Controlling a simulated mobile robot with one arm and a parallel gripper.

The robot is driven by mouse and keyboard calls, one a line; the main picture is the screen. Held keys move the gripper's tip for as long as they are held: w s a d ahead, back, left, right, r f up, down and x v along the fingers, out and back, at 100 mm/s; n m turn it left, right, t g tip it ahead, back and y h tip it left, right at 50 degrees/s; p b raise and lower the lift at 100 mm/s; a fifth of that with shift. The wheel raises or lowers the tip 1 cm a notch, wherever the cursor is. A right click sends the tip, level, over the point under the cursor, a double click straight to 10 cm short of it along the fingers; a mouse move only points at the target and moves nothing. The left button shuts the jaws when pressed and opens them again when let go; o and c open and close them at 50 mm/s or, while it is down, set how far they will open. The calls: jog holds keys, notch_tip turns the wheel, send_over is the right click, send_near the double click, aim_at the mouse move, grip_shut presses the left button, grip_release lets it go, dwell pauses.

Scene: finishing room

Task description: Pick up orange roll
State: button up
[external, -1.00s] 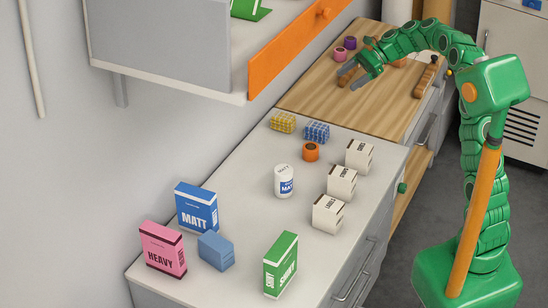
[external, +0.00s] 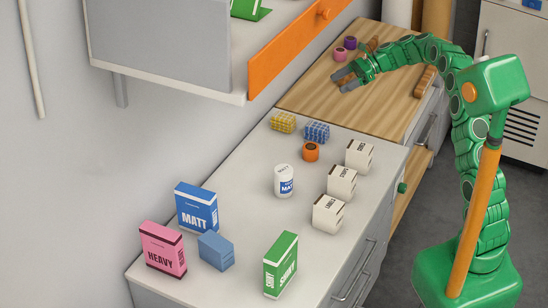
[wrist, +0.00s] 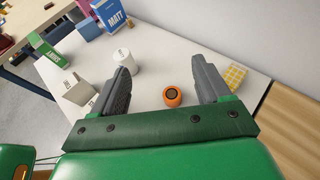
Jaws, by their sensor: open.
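The orange roll (external: 311,151) stands on the light grey counter, in front of the blue-and-white patterned block. In the wrist view the orange roll (wrist: 172,96) shows between my two fingers, some way beyond them, with its dark centre facing up. My gripper (external: 343,80) is open and empty above the wooden worktop, behind and to the right of the roll in the external view. Its fingers (wrist: 168,78) are spread wide in the wrist view. Nothing touches the roll.
The patterned block (external: 317,131) and a yellow one (external: 283,122) stand close behind the roll. A white MATT can (external: 284,181) and several white boxes (external: 342,182) stand nearer. Purple and pink rolls (external: 341,54) lie on the wooden worktop (external: 310,90). A wall cabinet (external: 160,45) overhangs at left.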

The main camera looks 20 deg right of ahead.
send_near(311, 151)
jog(key=w+d, duration=0.1)
jog(key=w+d+f, duration=0.1)
jog(key=shift+w+d+f, duration=0.2)
jog(key=shift+d+f, duration=0.05)
jog(key=shift+d, duration=0.1)
jog(key=shift+x, duration=6)
jog(key=shift+r, duration=0.1)
jog(key=shift+c, duration=0.3)
jog(key=c, duration=0.7)
jog(key=shift+r, duration=0.1)
